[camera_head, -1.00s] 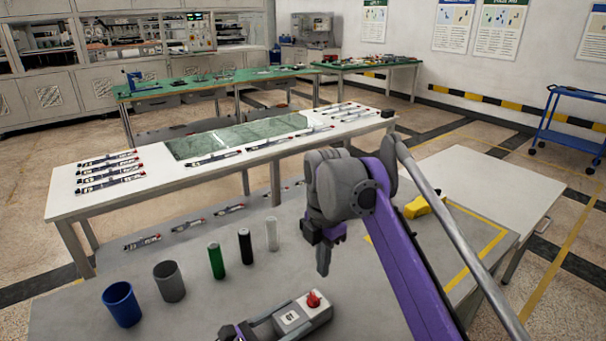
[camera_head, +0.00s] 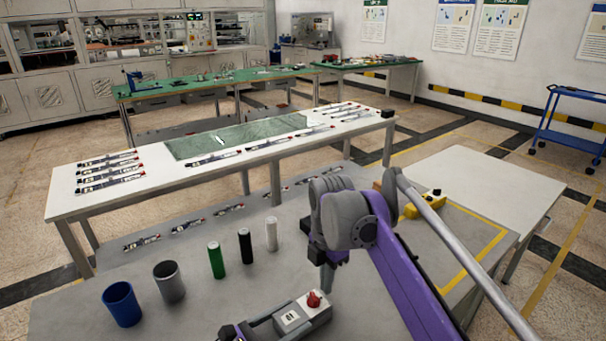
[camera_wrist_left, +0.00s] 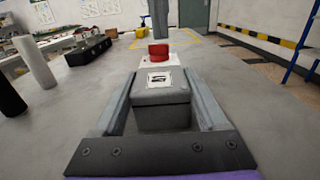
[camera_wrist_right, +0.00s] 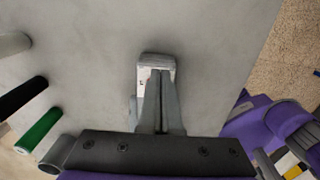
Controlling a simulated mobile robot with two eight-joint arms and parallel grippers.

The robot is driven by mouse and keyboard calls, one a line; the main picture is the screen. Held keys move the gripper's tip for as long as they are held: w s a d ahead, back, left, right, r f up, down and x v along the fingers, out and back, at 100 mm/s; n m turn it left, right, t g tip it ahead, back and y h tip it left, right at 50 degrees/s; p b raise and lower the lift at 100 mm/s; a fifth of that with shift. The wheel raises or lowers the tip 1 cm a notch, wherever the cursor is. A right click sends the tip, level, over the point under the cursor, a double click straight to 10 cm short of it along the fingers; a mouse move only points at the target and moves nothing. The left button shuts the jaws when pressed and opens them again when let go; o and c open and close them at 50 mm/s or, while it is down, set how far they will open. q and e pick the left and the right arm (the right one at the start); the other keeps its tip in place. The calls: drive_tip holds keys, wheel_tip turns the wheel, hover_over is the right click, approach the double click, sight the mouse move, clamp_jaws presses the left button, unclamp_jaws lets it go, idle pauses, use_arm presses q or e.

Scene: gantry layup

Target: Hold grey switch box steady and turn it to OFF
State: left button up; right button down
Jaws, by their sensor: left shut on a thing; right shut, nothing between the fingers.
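The grey switch box (camera_head: 318,318) lies on the grey table at the bottom of the head view, with a red knob (camera_head: 313,299) on its white end. My left gripper (camera_wrist_left: 160,78) is shut on the box, with one finger along each side. In the left wrist view the box's label faces up and the red knob (camera_wrist_left: 158,53) stands beyond it. My right gripper (camera_head: 327,289) is shut and empty, pointing down close beside the knob in the head view.
A blue cup (camera_head: 122,305), a grey cup (camera_head: 169,283) and green (camera_head: 216,261), black (camera_head: 246,246) and white (camera_head: 272,235) cylinders stand left of the box. A yellow box (camera_head: 424,205) sits at the right, near yellow floor-style tape.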

sight(321, 296)
drive_tip(key=shift+f, duration=0.55)
drive_tip(key=shift+s+a, duration=0.25)
drive_tip(key=shift+a, duration=0.3)
idle(0.6)
drive_tip(key=shift+w+a, duration=0.15)
drive_tip(key=shift+w, duration=0.1)
idle(0.5)
idle(0.4)
drive_tip(key=shift+w+d, duration=0.25)
drive_tip(key=shift+w, duration=0.05)
wheel_tip(321, 296, up, 6)
idle(0.4)
